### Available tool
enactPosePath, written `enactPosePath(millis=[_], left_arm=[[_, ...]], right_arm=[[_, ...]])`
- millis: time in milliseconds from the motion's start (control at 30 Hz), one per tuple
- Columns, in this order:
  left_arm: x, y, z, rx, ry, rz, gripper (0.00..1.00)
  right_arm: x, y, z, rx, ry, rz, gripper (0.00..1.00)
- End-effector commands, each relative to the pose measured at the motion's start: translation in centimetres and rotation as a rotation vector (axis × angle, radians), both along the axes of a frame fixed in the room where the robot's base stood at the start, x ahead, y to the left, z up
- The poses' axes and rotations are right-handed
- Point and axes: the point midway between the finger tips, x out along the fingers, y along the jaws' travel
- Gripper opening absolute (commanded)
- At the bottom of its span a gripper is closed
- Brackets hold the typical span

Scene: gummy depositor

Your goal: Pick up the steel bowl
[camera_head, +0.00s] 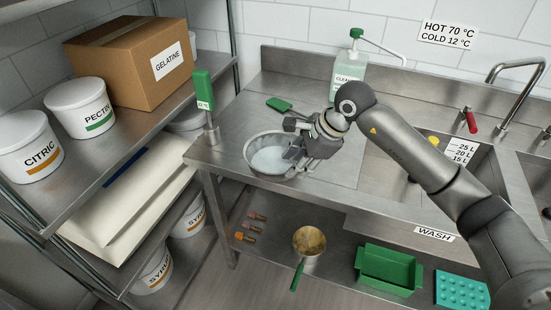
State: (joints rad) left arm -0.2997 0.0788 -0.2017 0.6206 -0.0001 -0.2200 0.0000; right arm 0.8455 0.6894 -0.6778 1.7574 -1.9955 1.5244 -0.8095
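The steel bowl (261,166) stands on the left end of the steel counter, with a whitish, pale content inside. My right gripper (288,140) is at the bowl's right side, its arm coming in from the right. Its two fingers are spread apart, one toward the back and one toward the front, and overlap the bowl's right rim in the picture. I cannot tell whether they touch it. The gripper hides part of that rim. My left gripper is not in view.
A green-handled tool (279,104) lies behind the bowl, and a green device (203,88) stands on a post at left. A cleaner bottle (348,78) stands at the back. Sinks (463,170) are at right. Shelving (122,139) with tubs and a gelatine box borders the left.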

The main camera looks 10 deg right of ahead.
Motion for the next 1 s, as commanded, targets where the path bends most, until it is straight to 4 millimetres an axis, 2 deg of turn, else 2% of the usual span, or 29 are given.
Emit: enactPosePath(millis=[233,433,600,833,867,1000], left_arm=[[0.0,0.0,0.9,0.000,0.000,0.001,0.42],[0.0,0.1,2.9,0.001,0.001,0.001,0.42],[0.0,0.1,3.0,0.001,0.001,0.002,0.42],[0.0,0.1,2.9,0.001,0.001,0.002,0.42],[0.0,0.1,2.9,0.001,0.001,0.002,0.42],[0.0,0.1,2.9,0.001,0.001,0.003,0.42]], right_arm=[[0.6,0.9,-1.8,0.002,0.002,0.001,0.34],[1.3,2.5,-4.0,0.006,0.005,0.001,0.34],[1.9,3.0,-5.8,0.003,0.001,-0.001,0.34],[2.0,3.0,-6.0,0.003,-0.001,0.000,0.34],[2.0,3.0,-6.0,0.003,-0.001,0.000,0.33],[2.0,3.0,-6.0,0.003,-0.001,0.000,0.15]])
